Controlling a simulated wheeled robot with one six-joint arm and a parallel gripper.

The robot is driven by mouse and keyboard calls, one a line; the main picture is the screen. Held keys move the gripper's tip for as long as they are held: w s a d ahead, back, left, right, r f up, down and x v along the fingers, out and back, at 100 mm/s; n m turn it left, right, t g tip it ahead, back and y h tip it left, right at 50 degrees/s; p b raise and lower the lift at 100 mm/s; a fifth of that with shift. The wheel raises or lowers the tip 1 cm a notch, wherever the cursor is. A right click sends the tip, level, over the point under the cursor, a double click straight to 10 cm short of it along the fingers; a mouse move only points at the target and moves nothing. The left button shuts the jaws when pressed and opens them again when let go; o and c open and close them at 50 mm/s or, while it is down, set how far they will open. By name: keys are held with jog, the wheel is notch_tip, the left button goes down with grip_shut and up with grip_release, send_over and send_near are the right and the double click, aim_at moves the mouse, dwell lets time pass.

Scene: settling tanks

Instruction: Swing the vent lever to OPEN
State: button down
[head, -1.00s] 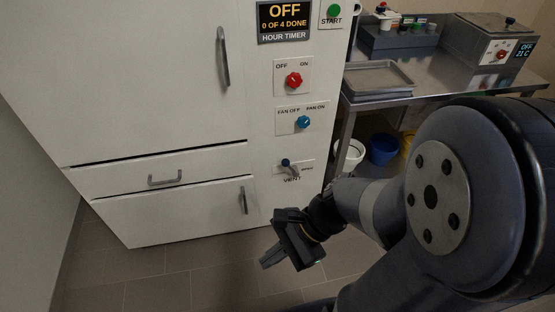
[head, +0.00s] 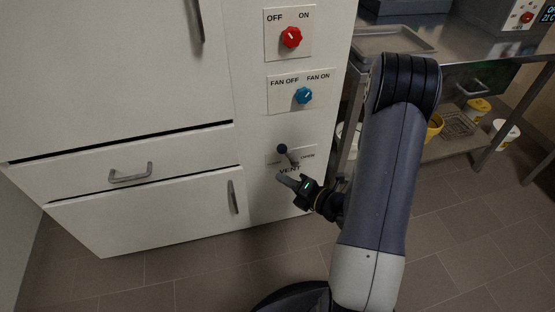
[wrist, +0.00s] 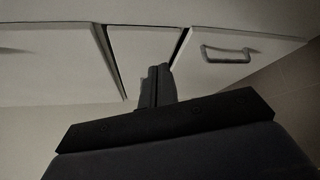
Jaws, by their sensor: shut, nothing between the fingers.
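The vent lever (head: 287,153) is a short grey arm with a dark blue ball end, on a plate low on the white cabinet's right panel. Its ball end points up and to the left, away from the word OPEN at the plate's right. The left-hand word is mostly hidden or unreadable. My gripper (head: 290,181) is shut and empty, just below the lever and in front of the VENT label. I cannot tell whether it touches the lever. In the wrist view, my gripper's fingers (wrist: 157,84) show close together, and the lever is not seen.
Above the lever are a blue fan knob (head: 303,95) and a red knob (head: 290,37). A drawer handle (head: 130,173) and a door handle (head: 233,197) stick out at the left. A steel table (head: 455,75) stands at the right, with a yellow bucket (head: 433,127) below.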

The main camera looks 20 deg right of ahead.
aim_at(286, 153)
jog(key=shift+w+d+f+m+t+h, duration=0.25)
jog(key=shift+w+d+f+m+h, duration=0.1)
jog(key=shift+d+f+m, duration=0.25)
jog(key=shift+w+d+f+m+t+h, duration=0.25)
jog(key=shift+w+d+f+m+h, duration=0.1)
jog(key=shift+d+f+m, duration=0.2)
jog(key=shift+a, duration=0.1)
jog(key=b+x, duration=0.3)
jog(key=x, duration=0.7)
jog(key=d, duration=0.2)
jog(key=d+r, duration=0.1)
jog(key=shift+w+d+r, duration=0.1)
jog(key=shift+w+d, duration=0.25)
jog(key=shift+d, duration=0.05)
jog(key=shift+d+r+p, duration=0.2)
jog(key=shift+p, duration=0.1)
